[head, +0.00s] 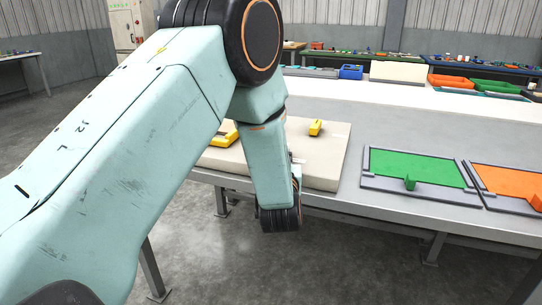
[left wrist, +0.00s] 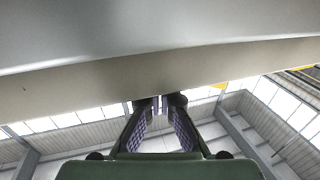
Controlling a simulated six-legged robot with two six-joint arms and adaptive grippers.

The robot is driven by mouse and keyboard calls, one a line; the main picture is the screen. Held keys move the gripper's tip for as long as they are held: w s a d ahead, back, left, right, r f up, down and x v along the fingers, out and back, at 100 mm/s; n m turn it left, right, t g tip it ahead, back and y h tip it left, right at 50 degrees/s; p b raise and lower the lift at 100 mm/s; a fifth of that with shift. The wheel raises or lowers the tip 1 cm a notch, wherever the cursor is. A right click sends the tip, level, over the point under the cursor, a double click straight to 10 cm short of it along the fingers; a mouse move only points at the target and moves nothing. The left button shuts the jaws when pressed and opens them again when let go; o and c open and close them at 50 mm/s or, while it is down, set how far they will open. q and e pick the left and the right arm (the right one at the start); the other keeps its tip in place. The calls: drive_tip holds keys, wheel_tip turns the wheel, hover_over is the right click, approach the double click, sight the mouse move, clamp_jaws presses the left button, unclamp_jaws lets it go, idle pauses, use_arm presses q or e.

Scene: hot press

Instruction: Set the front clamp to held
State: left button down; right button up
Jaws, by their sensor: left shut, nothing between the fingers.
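A cream block (head: 330,175) sits at the front edge of the white bench. A small yellow part (head: 315,128) stands on it, and a larger yellow part (head: 222,136) is partly hidden behind my left arm. I cannot tell which is the front clamp or how it is set. My left arm reaches across to the block's front edge, and its gripper is hidden in the head view. In the left wrist view my left gripper (left wrist: 158,104) is shut and empty, its fingertips close under a beige surface (left wrist: 110,88). My right gripper is not in view.
A green panel (head: 415,166) and an orange panel (head: 512,182) in grey frames lie on the bench to the right. Bench legs (head: 433,248) stand below. Blue and orange bins (head: 452,82) are at the back. Open bench lies behind the panels.

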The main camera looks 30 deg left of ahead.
use_arm(q)
drive_tip(key=shift+w+a+p, duration=0.2)
drive_tip(key=shift+w+p, duration=0.6)
drive_tip(key=shift+w, duration=0.4)
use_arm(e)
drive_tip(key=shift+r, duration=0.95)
use_arm(q)
drive_tip(key=shift+w+a, duration=0.1)
drive_tip(key=shift+w, duration=0.05)
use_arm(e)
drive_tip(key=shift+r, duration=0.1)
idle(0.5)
